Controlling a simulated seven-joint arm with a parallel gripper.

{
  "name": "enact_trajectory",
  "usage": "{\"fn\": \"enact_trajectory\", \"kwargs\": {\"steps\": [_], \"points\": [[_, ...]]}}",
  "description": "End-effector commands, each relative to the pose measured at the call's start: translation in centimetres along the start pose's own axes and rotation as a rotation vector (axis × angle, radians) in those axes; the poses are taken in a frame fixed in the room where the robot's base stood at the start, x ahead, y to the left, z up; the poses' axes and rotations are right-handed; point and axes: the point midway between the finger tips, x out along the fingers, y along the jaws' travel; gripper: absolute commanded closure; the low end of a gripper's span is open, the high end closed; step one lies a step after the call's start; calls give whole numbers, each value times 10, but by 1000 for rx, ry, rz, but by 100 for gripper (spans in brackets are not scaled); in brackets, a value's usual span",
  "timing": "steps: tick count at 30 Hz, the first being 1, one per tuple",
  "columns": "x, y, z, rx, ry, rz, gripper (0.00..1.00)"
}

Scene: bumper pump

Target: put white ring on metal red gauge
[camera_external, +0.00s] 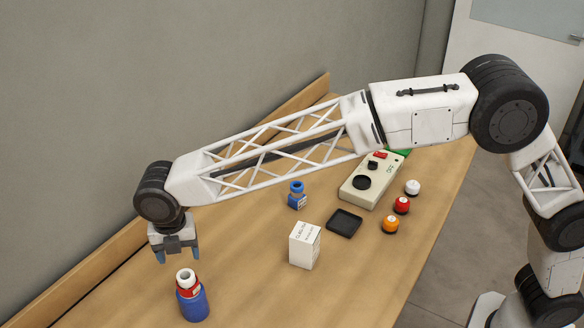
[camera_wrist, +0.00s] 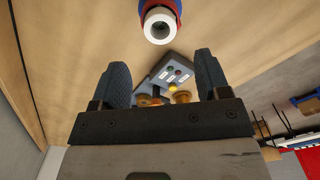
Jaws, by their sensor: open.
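A white ring (camera_external: 186,275) with a dark hole sits at the top of a red piece (camera_external: 189,288) on a blue cylinder (camera_external: 194,306), at the lower left of the table. I cannot tell for sure whether this red piece is the metal red gauge. In the wrist view the white ring (camera_wrist: 158,27) shows at the top, with red and blue edges behind it. My gripper (camera_external: 178,256) points down, open and empty, just above and slightly left of the ring in the external view. Its spread fingers (camera_wrist: 164,80) do not touch the ring.
A white box (camera_external: 304,246), a small blue bottle (camera_external: 297,195), a black tray (camera_external: 344,222) and a beige device (camera_external: 368,184) stand to the right. White (camera_external: 412,187), red (camera_external: 401,205) and orange (camera_external: 390,224) balls lie beyond. Table between cylinder and box is clear.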

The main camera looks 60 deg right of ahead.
Motion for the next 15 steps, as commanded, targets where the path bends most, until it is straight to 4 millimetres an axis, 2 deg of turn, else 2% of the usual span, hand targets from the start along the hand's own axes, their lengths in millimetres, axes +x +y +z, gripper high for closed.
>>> {"fn": "enact_trajectory", "kwargs": {"steps": [6,15], "points": [[-28,0,0,0,0,2,31],[-40,0,0,0,0,0,31]]}}
